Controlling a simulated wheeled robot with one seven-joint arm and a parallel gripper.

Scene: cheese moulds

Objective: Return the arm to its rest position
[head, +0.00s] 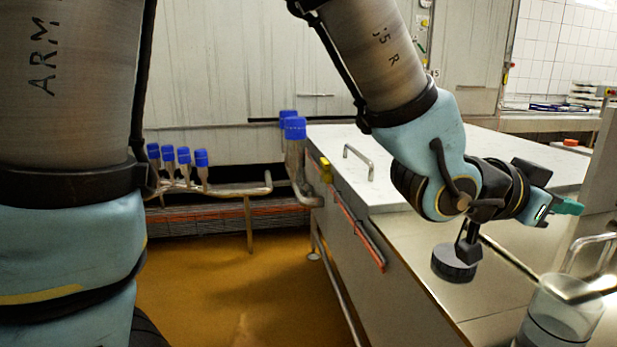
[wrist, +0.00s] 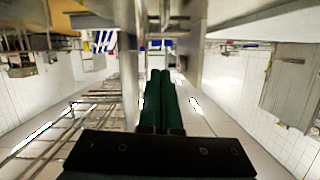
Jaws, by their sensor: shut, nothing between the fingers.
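My gripper (head: 572,206) is in the right of the head view, at the end of my bent arm. It is raised above the steel surface and points to the right. Its green fingers lie side by side, pressed together, and nothing shows between them. In the wrist view the gripper (wrist: 163,75) also shows, with two dark green fingers touching along their length. The fingers touch nothing around them in either view.
A long steel table (head: 365,200) with a pale top stands below and behind my arm. A clear cylindrical container (head: 562,318) stands at the lower right, below my gripper. Blue-capped posts (head: 295,128) and a railing (head: 230,188) stand left. The orange-brown floor (head: 235,285) is open.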

